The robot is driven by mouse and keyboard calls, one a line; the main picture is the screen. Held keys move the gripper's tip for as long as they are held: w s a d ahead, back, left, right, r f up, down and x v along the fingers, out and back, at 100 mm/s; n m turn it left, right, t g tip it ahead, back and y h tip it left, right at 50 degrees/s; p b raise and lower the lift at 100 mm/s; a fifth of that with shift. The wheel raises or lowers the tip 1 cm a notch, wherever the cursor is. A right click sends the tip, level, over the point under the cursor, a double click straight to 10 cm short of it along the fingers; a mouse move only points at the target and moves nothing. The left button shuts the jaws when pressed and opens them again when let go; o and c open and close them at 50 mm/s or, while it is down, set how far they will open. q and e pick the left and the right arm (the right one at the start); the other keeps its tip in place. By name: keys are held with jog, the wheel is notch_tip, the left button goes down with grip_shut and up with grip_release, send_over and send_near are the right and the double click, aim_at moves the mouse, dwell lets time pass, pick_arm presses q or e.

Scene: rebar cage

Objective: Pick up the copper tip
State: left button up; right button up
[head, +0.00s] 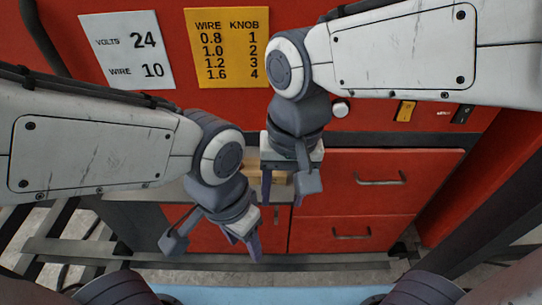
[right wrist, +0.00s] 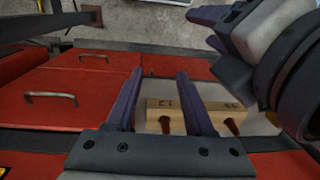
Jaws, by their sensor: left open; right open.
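Two copper tips show in the right wrist view, one (right wrist: 164,125) under the mark that looks like 12 and one (right wrist: 231,127) under a mark that looks like 08. They stick out of a pale wooden block (right wrist: 196,108). The block also shows in the head view (head: 280,178), partly hidden behind my right gripper. My right gripper (head: 280,196) is open and empty, pointing down over the block. In its wrist view the fingers (right wrist: 158,74) frame the left tip without visibly holding it. My left gripper (head: 243,248) is open and empty, lower and nearer.
The block sits on a light grey shelf (head: 172,191) before a red cabinet with drawers (head: 375,166). A yellow chart (head: 228,52) pairs wire with knob; a white card (head: 126,50) reads VOLTS 24, WIRE 10. My left arm is close beside the right gripper.

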jog(key=w+a+r+m+b, duration=0.2)
jog(key=w+r+m, duration=0.75)
jog(key=m, duration=0.55)
notch_tip(320, 180, down, 4)
jog(key=shift+s+r+h, duration=0.1)
jog(key=shift+s+h, duration=0.05)
jog(key=shift+h, duration=0.25)
notch_tip(320, 180, down, 6)
jog(key=shift+s+r+p, duration=0.1)
jog(key=shift+r+p, duration=0.05)
jog(key=shift+p, duration=0.4)
grip_shut()
